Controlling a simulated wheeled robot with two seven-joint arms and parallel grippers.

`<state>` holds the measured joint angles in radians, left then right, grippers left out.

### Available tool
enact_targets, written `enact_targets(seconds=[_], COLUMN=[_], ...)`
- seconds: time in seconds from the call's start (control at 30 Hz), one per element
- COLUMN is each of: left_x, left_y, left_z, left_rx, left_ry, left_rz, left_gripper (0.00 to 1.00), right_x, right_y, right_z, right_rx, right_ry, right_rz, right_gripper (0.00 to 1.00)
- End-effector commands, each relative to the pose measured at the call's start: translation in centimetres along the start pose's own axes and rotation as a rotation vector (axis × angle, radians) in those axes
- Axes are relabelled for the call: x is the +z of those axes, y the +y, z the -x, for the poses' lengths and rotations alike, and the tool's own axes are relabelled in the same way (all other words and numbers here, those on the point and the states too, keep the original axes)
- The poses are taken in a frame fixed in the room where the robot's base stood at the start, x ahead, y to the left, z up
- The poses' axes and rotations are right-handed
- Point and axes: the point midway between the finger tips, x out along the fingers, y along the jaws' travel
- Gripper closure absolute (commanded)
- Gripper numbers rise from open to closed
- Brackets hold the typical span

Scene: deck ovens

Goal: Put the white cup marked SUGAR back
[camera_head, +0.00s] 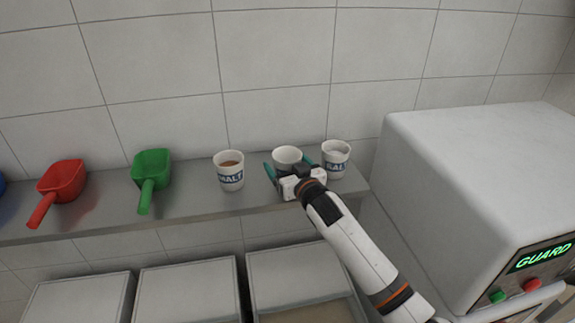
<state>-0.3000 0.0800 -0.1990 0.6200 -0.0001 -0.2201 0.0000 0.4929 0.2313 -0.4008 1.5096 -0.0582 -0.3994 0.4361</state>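A white cup (287,155) stands on the grey shelf (199,200). Its front is hidden by my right gripper, so I cannot read its marking. My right gripper (287,164) has its two green fingers on either side of this cup, spread a little wider than the cup, with a small gap showing at the left finger. To the left stands a white cup with brown contents (229,171), its blue label partly readable as "ALT". To the right, close to the right finger, stands a white cup marked SALT (335,159). My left gripper is out of view.
A green scoop (152,172) and a red scoop (64,184) lie on the shelf at the left. Lidded grey bins (187,291) stand below. A large white machine (470,170) with a lit GUARD display is at the right. A tiled wall is behind.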

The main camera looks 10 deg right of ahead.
Motion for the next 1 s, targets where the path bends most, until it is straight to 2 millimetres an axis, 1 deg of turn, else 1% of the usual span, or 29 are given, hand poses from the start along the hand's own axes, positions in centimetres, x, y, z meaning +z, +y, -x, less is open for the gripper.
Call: enact_targets(seconds=[0.23,0.33,0.47,0.7,0.8,0.9,1.0], left_x=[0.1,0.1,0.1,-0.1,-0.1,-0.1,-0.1], left_y=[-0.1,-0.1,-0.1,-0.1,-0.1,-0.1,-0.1], left_z=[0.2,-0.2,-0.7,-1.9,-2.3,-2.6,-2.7], left_rx=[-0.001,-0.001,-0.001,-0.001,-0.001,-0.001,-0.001], left_ry=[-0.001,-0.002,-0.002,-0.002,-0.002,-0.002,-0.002], left_rz=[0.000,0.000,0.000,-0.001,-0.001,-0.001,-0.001], left_gripper=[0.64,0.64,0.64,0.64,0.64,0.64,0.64], right_x=[0.4,0.1,0.0,-0.1,0.0,0.0,0.2], right_y=[0.0,0.0,0.0,-0.1,0.0,-0.1,0.0], right_z=[0.1,0.9,3.0,7.9,9.6,10.9,11.6], right_rx=[0.000,0.000,0.000,0.000,0.001,0.000,0.000], right_ry=[-0.001,0.000,-0.001,-0.001,0.000,0.001,-0.001], right_rz=[0.000,0.000,0.000,0.001,0.000,0.000,0.000], right_gripper=[0.14,0.14,0.14,0.14,0.14,0.14,0.14])
